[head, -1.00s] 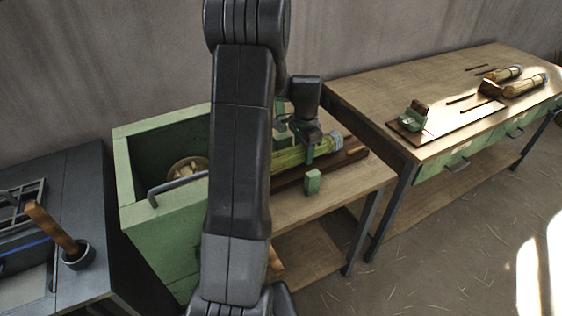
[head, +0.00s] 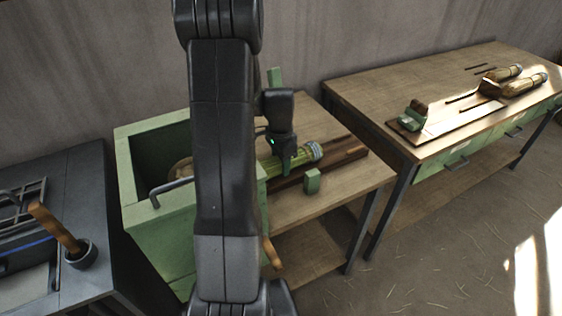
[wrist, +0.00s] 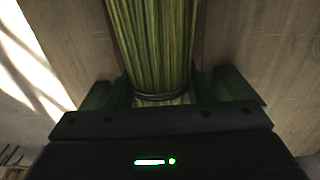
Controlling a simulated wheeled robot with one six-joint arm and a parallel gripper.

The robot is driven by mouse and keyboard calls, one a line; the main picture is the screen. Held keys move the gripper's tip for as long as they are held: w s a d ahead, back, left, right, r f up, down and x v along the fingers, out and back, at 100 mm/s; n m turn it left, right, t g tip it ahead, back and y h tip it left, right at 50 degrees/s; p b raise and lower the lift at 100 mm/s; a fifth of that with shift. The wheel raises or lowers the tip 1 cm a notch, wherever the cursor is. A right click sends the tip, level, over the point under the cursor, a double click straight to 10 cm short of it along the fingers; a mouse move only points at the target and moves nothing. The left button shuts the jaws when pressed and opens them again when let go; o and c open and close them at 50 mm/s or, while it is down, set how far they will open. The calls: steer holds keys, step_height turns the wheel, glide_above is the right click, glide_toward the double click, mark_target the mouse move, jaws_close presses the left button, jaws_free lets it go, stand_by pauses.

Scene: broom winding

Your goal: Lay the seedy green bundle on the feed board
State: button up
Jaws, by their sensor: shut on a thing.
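My gripper (head: 287,167) is shut on the bundle from above. In the wrist view, the green stalks (wrist: 155,45) run between the two green fingers, with a dark tie band close to the gripper. The bundle's left part and the left end of the board are hidden behind my arm and the green machine box.
A green open-topped box (head: 150,215) with a grey handle stands left of the board. A small green block (head: 312,181) sits at the board's front. The right table (head: 400,80) holds tan bundles (head: 525,84) and a pale board. A dark bench (head: 40,180) is at left.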

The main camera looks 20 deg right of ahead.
steer(key=shift+f, duration=0.25)
steer(key=o, duration=1)
steer(key=shift+r, duration=0.1)
step_height(320, 180, up, 12)
steer(key=shift+r, duration=0.15)
